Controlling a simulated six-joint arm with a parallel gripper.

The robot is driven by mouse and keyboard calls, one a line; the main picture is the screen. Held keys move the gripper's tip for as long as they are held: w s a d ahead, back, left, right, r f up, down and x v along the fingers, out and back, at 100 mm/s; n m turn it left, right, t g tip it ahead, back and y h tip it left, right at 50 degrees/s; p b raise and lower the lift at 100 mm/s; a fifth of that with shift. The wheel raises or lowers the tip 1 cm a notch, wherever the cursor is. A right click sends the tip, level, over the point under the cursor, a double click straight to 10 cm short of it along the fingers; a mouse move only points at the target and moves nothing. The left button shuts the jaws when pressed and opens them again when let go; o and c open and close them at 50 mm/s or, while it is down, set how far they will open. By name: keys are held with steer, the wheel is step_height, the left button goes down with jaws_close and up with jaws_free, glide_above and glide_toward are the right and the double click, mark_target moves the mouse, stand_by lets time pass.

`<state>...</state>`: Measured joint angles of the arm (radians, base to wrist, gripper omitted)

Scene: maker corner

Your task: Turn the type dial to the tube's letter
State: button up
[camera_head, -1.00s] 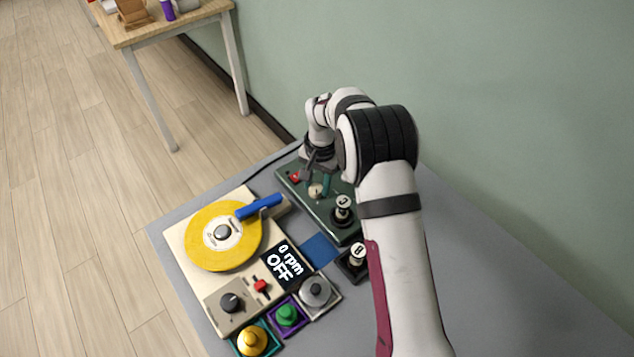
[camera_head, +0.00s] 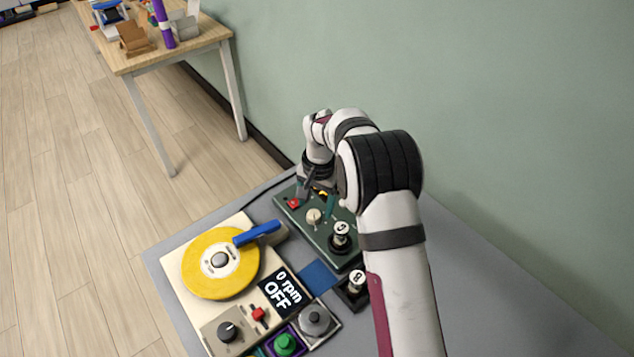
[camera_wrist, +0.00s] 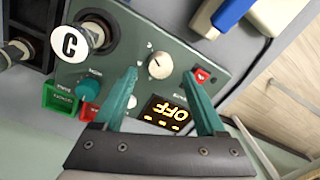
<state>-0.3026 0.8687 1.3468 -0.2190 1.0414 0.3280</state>
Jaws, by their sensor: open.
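The dark green tube tester (camera_head: 318,238) lies at the back of the grey table. Its cream type dial (camera_wrist: 159,66) has a pointer slot and a few markings too small to read surely; it also shows in the head view (camera_head: 314,216). The tube (camera_wrist: 82,41) stands in the tester with a "C" on its round white top. In the wrist view the dial appears between the fingertips, with no visible contact.
A second tube (camera_head: 356,281) stands in a dark holder beside the tester. A yellow-disc turntable (camera_head: 240,275) is to the left. Free table lies right of my arm.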

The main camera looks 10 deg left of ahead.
mark_target(318, 214)
step_height(318, 214, up, 13)
steer(key=shift+s+d+r, duration=0.15)
steer(key=shift+d, duration=0.25)
steer(key=s+d+r, duration=0.3)
steer(key=s+d, duration=0.1)
steer(key=s, duration=0.3)
steer(key=s+d+r, duration=0.4)
steer(key=s, duration=0.3)
steer(key=s+d+f, duration=0.2)
steer(key=s, duration=0.8)
steer(key=s+d+f+m+y, duration=0.1)
steer(key=s+f, duration=0.1)
steer(key=s, duration=0.8)
steer(key=shift+d+f+m, duration=0.3)
steer(key=shift+d+f, duration=0.05)
